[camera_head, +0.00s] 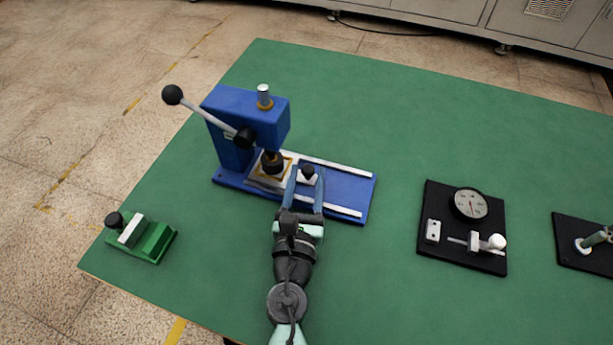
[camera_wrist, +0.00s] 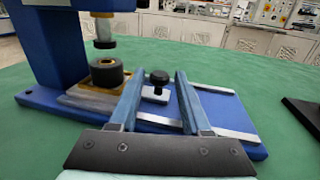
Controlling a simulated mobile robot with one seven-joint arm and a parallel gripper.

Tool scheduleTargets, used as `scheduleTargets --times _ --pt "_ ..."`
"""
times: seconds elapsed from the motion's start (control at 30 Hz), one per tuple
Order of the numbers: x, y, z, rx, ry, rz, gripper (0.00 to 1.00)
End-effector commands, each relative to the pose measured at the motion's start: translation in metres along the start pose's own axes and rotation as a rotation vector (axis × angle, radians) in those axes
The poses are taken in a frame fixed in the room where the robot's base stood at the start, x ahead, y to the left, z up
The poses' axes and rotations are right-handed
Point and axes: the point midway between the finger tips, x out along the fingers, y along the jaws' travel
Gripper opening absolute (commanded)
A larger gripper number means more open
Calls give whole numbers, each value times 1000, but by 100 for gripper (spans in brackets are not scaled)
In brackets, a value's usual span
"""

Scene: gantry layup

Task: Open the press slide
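The blue press (camera_head: 233,150) stands on the green table, with a lever ending in a black ball and a ram above its base. The press slide (camera_head: 256,182) is a light plate between two pale rails, under the ram, with a dark round part on it. The slide's black knob (camera_head: 308,170) stands on a small white block to the right of the ram; the knob also shows in the wrist view (camera_wrist: 159,77). My gripper (camera_head: 306,177) is open, with its blue fingers either side of the knob and visible gaps between. I cannot tell whether the fingertips reach past it.
The rails (camera_head: 335,167) run clear to the right end of the press base. A green block with a black knob (camera_head: 140,238) sits at the left. A dial gauge fixture (camera_head: 462,226) and another black fixture (camera_head: 585,246) stand to the right.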

Motion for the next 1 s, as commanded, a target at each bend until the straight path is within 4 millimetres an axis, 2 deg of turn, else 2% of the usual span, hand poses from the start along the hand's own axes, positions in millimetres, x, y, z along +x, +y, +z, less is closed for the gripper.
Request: scheduleTargets --times 0.03,0.23,1.0 --pt "0 0 0 0 0 0 37" --pt "0 0 0 0 0 0 1" --pt "0 0 0 0 1 0 0"
